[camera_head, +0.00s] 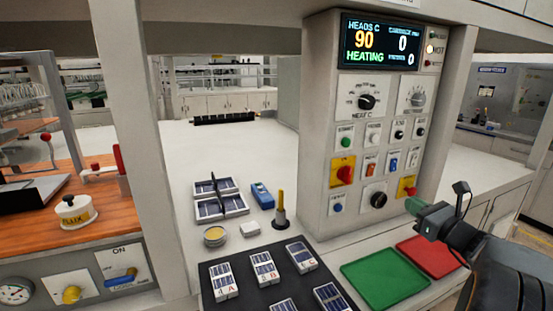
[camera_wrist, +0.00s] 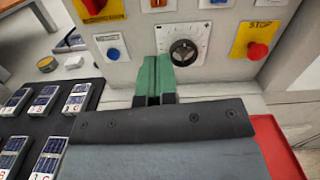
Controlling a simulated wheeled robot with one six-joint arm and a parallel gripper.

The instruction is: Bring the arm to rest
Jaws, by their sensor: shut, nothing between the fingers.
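My gripper (camera_head: 413,205) is at the right in the head view, in front of the lower right of the control panel and above the green tray. In the wrist view my gripper (camera_wrist: 154,80) shows its green fingers shut together with nothing between them. The fingers point toward the panel, just left of a black knob (camera_wrist: 184,52) on a white dial plate. I cannot tell the gap between fingertips and panel. My arm reaches in from the lower right of the head view.
The control panel (camera_head: 322,143) has a display reading 90 and HEATING. A green tray (camera_head: 385,280) and a red tray (camera_head: 432,256) lie below my gripper. A black mat (camera_head: 243,288) holds several cell packs. A yellow-handled tool (camera_head: 280,208) stands upright behind it.

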